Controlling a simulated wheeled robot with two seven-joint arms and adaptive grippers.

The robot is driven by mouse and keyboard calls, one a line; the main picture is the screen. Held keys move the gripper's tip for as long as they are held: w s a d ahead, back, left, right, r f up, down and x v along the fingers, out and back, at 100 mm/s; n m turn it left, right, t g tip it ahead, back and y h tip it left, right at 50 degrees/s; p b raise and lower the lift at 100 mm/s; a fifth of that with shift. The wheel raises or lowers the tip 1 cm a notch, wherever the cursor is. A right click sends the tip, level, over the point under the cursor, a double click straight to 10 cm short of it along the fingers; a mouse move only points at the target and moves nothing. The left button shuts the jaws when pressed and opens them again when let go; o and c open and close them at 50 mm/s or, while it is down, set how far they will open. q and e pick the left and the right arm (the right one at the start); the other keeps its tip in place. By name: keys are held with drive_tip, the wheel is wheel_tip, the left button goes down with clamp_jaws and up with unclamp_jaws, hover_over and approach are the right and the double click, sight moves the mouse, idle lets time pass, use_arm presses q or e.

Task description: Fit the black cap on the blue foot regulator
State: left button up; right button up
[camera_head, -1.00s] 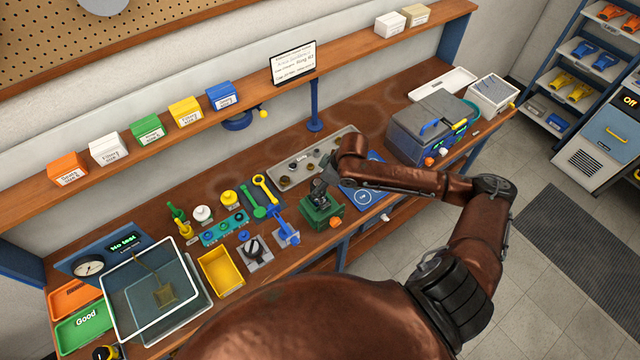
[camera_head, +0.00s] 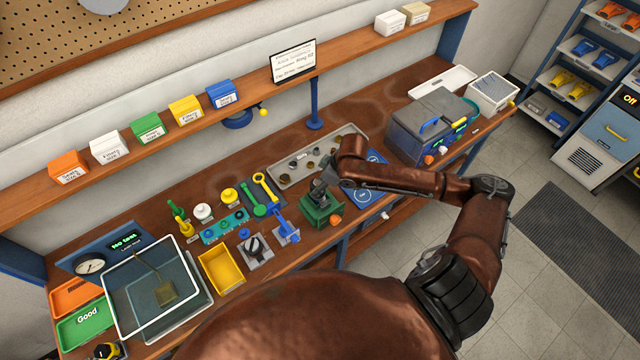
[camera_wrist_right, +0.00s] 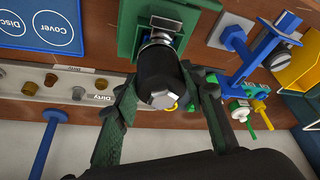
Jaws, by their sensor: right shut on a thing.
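The black cap (camera_wrist_right: 158,82) is a dark cylinder with a silver hexagonal end, between the two fingers of my right gripper (camera_wrist_right: 158,105) in the right wrist view. Its far end meets a silver metal part (camera_wrist_right: 163,37) at the green fixture (camera_wrist_right: 125,30); I cannot tell how fully it is seated. In the head view my right gripper (camera_head: 322,186) is directly over the green fixture (camera_head: 318,214), hiding most of the cap. My left gripper is not in view.
A grey parts tray (camera_head: 283,178) lies behind the gripper, a blue mat (camera_head: 362,199) to its right. A blue stand (camera_head: 288,234) and yellow bin (camera_head: 222,270) are to the left. A grey case (camera_head: 425,135) stands further right.

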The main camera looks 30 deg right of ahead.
drive_tip(key=shift+f, duration=0.1)
idle(0.3)
drive_tip(key=o, duration=1.3)
drive_tip(key=shift+c, duration=0.2)
drive_tip(key=o, duration=0.5)
drive_tip(key=shift+r+p, duration=4.05)
drive_tip(key=shift+p, duration=0.55)
